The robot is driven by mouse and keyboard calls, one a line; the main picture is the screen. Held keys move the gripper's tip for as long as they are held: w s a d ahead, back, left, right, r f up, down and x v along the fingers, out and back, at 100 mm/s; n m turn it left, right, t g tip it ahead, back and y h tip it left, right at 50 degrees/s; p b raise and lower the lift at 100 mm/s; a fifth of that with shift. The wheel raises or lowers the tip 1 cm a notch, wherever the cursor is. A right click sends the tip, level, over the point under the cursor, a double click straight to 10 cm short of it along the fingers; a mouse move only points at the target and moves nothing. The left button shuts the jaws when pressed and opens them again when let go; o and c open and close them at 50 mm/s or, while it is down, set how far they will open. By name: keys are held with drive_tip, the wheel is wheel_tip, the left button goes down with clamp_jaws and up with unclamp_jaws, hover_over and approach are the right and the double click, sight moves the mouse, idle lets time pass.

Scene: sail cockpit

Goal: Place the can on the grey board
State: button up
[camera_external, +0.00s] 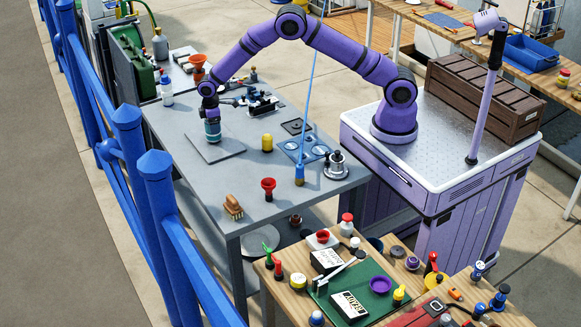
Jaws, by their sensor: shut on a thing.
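The can (213,132) is a small teal cylinder with a pale band, upright under my gripper. My gripper (211,120) points down and is shut on the can's upper part. The grey board (228,147) is a flat, dark grey square on the left part of the grey table. The can is over the board's left-back part. I cannot tell whether its base touches the board or hangs just above it.
On the grey table (215,180) stand a yellow cylinder (267,142), a red funnel-shaped cup (268,187), a brush (233,207) and a silver winch (335,165). A blue railing (130,150) runs along the left.

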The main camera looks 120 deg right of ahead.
drive_tip(key=o, duration=1.1)
drive_tip(key=shift+f, duration=0.1)
drive_tip(key=shift+o, duration=0.2)
